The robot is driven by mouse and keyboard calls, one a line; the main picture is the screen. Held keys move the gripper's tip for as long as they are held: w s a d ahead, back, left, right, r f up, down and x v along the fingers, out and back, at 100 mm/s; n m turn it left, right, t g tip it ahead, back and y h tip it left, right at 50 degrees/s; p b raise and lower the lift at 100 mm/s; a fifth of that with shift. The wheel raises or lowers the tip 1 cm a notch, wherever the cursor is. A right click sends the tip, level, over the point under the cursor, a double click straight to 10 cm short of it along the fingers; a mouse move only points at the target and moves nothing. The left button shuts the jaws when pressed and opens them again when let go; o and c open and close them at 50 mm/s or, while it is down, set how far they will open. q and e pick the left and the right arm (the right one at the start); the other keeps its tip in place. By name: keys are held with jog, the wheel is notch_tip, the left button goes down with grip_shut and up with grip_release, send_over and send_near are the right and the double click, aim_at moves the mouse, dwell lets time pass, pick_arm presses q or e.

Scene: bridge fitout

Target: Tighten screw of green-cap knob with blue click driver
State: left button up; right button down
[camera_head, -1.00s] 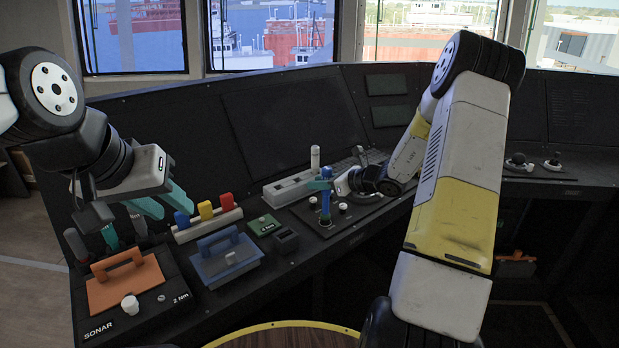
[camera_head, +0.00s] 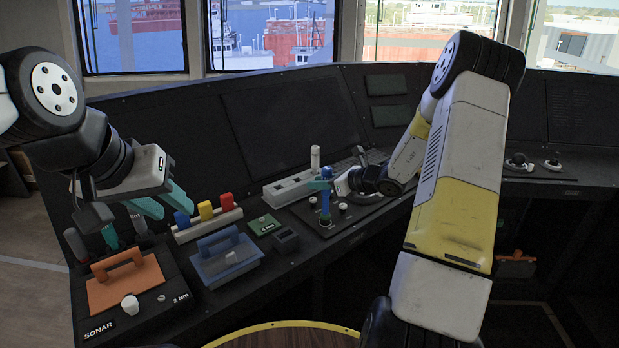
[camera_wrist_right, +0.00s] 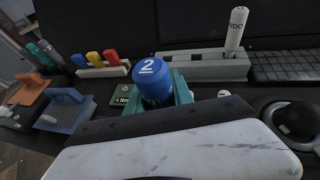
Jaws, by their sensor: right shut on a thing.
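The blue click driver (camera_head: 325,203) stands upright over the small knob panel (camera_head: 350,220) at the middle of the console. My right gripper (camera_head: 320,184) is shut around its upper part. In the right wrist view its blue cap (camera_wrist_right: 153,80), marked 2, sits between the teal fingers. A small green part (camera_head: 325,222) shows at the driver's foot and looks like the green-cap knob. The driver's tip and the screw are hidden, so I cannot tell whether they touch. My left gripper (camera_head: 163,201) is open and empty, its teal fingers apart above the left console.
A holder with blue, yellow (camera_head: 205,210) and red blocks stands at the left. In front are an orange-handled lid (camera_head: 125,285), a blue-handled box (camera_head: 225,262) and a green label plate (camera_head: 264,225). A grey rack (camera_head: 290,190) with a white cylinder stands behind the driver.

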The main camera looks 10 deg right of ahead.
dwell(0.5)
notch_tip(320, 180, up, 6)
dwell(0.7)
